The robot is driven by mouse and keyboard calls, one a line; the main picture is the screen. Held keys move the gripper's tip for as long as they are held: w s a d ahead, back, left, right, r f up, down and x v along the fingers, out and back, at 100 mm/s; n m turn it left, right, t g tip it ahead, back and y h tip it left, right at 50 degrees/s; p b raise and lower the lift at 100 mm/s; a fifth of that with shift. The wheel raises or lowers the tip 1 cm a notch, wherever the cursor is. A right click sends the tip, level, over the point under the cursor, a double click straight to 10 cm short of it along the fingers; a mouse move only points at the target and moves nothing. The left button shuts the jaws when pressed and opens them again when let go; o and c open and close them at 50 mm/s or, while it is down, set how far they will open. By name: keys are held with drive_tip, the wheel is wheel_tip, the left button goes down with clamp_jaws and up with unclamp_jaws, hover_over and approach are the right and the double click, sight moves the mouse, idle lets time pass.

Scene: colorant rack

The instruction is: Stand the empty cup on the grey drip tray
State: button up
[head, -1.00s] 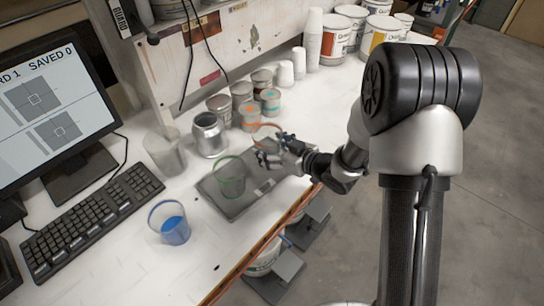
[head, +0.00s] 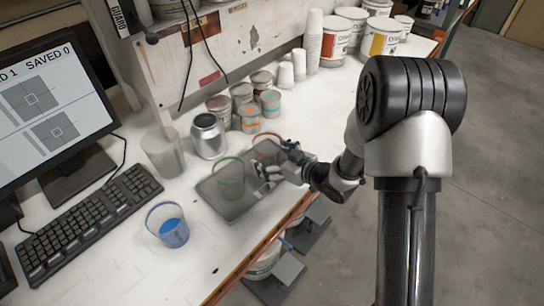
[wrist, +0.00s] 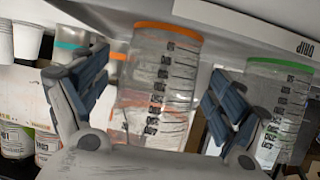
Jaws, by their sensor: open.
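A clear cup with an orange rim (head: 267,140) is at the far right end of the grey drip tray (head: 208,193); I cannot tell whether its base is on the tray. My gripper (head: 268,172) is open just in front of it. In the wrist view the orange-rimmed cup (wrist: 158,75) appears between the two spread fingers, and no fill is clear in it. A clear cup with a green rim (head: 230,180) stands on the tray and looks empty; it shows on the right of the wrist view (wrist: 277,100). A blue-rimmed cup (head: 168,225) holding blue liquid stands left of the tray.
A silver can (head: 208,137) and a translucent pitcher (head: 162,152) stand behind the tray. Several small paint tins (head: 242,97) line the back. A keyboard (head: 90,220) and monitor (head: 50,100) fill the left. The bench front near the blue-rimmed cup is clear.

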drive_tip(key=shift+r, duration=0.25)
drive_tip(key=p+v, duration=0.3)
drive_tip(key=v, duration=0.9)
drive_tip(key=s+d+r+m+h, duration=0.1)
drive_tip(key=d+r+m+h, duration=0.3)
drive_tip(key=d+r+h, duration=0.75)
drive_tip(key=s+a+r+m+g+y, duration=0.1)
drive_tip(key=s+r+m+g, duration=0.1)
drive_tip(key=s, duration=1)
drive_tip(key=s+a+r+m+g, duration=0.1)
drive_tip(key=s+r+m+g, duration=0.1)
drive_tip(key=s, duration=1)
wheel_tip(320, 180, up, 2)
drive_tip(key=shift+a+r+m+g+y, duration=0.2)
drive_tip(key=shift+a+m+g+y, duration=0.15)
drive_tip(key=shift+m, duration=0.35)
